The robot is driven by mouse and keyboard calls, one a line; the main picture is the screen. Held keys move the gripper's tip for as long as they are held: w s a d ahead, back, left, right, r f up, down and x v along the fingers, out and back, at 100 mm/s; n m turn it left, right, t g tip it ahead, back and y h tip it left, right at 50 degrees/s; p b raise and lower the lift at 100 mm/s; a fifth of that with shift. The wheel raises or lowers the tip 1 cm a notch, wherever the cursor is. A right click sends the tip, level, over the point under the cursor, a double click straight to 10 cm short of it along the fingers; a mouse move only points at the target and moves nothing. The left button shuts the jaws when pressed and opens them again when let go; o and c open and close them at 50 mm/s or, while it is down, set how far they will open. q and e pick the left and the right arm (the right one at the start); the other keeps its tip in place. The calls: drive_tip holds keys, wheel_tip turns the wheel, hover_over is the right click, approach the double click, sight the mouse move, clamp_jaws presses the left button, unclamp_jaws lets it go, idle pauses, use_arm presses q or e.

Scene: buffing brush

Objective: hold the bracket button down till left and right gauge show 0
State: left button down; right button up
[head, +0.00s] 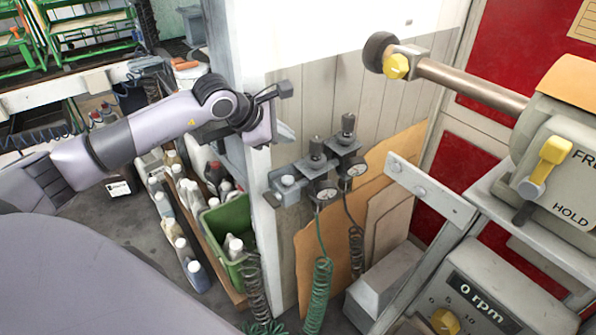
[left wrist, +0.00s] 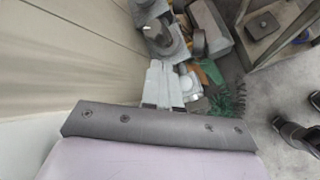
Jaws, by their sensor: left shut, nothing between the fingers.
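A grey metal bracket (head: 290,190) is fixed to the pale wall post and carries two dark-topped regulator units. The left gauge (head: 327,194) and the right gauge (head: 357,169) are small round dials below the units; their readings are too small to tell. A rounded grey knob, perhaps the button (head: 287,181), sits at the bracket's left end. My left gripper (head: 288,132) is shut and empty, above and apart from the bracket. In the left wrist view its closed fingers (left wrist: 158,68) point toward the bracket units (left wrist: 163,36). My right gripper does not show.
The wall post (head: 262,215) stands close beside my left gripper. Coiled hoses (head: 319,290) hang below the bracket. A green crate (head: 229,232) and several bottles stand lower left. A machine with a FREE/HOLD lever (head: 550,158) and an rpm display (head: 484,300) fills the right side.

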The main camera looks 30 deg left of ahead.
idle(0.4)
use_arm(q)
drive_tip(key=b, duration=0.5)
hover_over(285, 180)
wheel_tip(285, 180, down, 8)
drive_tip(key=shift+s+r, duration=0.1)
drive_tip(key=shift+f, duration=0.5)
drive_tip(key=shift+b, duration=0.35)
idle(1.1)
drive_tip(key=shift+f+b, duration=0.4)
drive_tip(key=shift+b, duration=0.1)
drive_tip(key=shift+f+b, duration=0.55)
drive_tip(key=shift+f, duration=0.05)
idle(3.5)
